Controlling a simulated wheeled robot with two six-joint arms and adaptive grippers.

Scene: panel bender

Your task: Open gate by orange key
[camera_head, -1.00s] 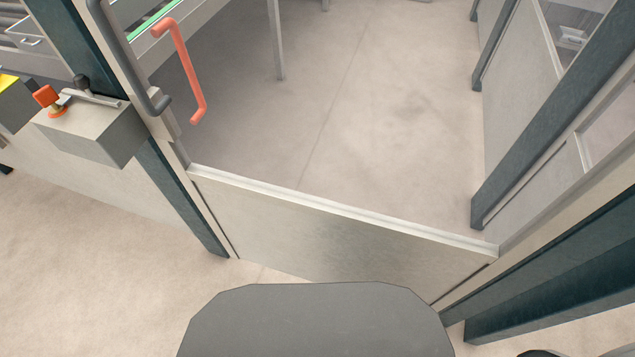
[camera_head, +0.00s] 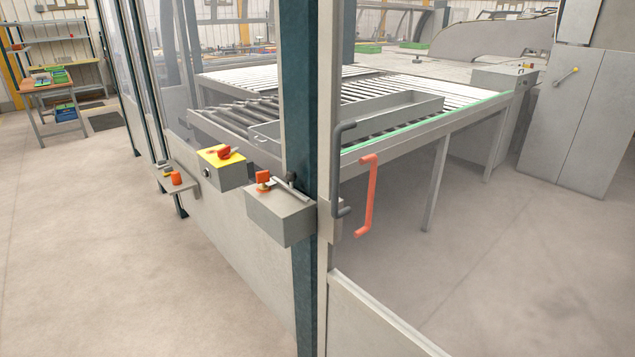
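The gate shows at the lower right as a light frame with a solid metal lower panel (camera_head: 372,318) and a see-through upper part. A dark bar handle (camera_head: 337,180) is on its left edge, with an orange-red handle (camera_head: 370,195) close beside it. A grey lock box (camera_head: 283,216) sits at the dark green post left of the gate. An orange key (camera_head: 263,178) stands on top of this box, beside a metal bar with a dark knob. The gate looks closed against the post. Neither of my grippers is in view.
A yellow-topped box with a red switch (camera_head: 222,168) and a small shelf (camera_head: 180,187) with another orange piece are left of the lock box. A roller conveyor (camera_head: 420,129) stands behind the fence. The floor (camera_head: 110,260) at left is clear.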

